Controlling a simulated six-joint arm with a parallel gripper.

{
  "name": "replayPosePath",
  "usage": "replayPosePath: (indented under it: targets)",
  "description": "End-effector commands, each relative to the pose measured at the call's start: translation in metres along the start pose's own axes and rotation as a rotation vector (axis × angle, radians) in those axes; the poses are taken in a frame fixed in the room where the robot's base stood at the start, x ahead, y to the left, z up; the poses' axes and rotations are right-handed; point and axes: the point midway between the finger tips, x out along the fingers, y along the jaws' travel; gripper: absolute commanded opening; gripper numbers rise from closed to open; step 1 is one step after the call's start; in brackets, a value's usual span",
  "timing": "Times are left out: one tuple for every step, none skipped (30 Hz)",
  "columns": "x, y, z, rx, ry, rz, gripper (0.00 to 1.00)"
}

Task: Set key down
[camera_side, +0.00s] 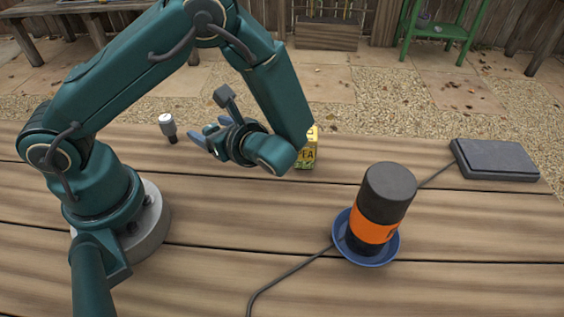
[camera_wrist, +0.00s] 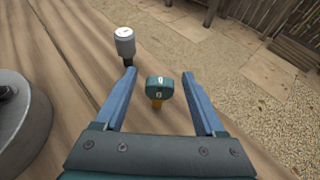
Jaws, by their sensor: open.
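A key (camera_wrist: 159,83) with a teal head and a brass-coloured lower part shows in the wrist view. It is between my two blue fingers, with a gap to each of them. I cannot tell whether it stands or lies on the wood. My gripper (camera_wrist: 158,73) is open, and its fingers point toward the far table edge. In the side view my gripper (camera_side: 209,131) is low over the back left of the table, and I cannot make out the key there.
A grey and white cylindrical thing (camera_side: 168,124) stands near the back edge, left of my gripper. A yellow packet (camera_side: 308,155) is behind my arm. A black bottle with an orange band (camera_side: 386,195) stands on a blue saucer (camera_side: 395,248). A dark flat box (camera_side: 495,159) lies back right.

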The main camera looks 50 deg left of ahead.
Motion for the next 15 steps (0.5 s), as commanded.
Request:
replayPosePath:
  targets:
    - [-0.005, -0.001, 0.000, -0.002, 0.001, -0.004, 0.72]
    - [-0.009, -0.001, 0.000, -0.003, 0.000, -0.006, 0.72]
    - [-0.015, -0.001, 0.000, -0.003, 0.001, -0.006, 0.72]
    - [-0.020, -0.002, -0.001, -0.003, 0.002, -0.008, 0.72]
    - [-0.026, -0.001, 0.000, -0.004, 0.002, -0.007, 0.72]
    - [-0.035, -0.001, -0.001, -0.002, 0.004, -0.009, 0.72]
    - [-0.041, -0.002, -0.001, -0.004, 0.003, -0.008, 0.72]
    - [-0.048, -0.002, -0.001, -0.004, 0.002, -0.009, 0.72]
    - [-0.058, -0.001, -0.001, -0.003, 0.003, -0.008, 0.72]
    - [-0.065, -0.001, -0.001, -0.003, 0.005, -0.008, 0.72]
    - [-0.071, -0.001, -0.001, -0.002, 0.004, -0.008, 0.72]
    - [-0.078, -0.002, -0.001, -0.003, 0.003, -0.007, 0.72]
    - [-0.084, -0.001, -0.001, -0.003, 0.003, -0.006, 0.72]
    - [-0.090, -0.001, -0.001, -0.002, 0.004, -0.006, 0.72]
    - [-0.096, -0.001, -0.001, -0.002, 0.004, -0.006, 0.72]
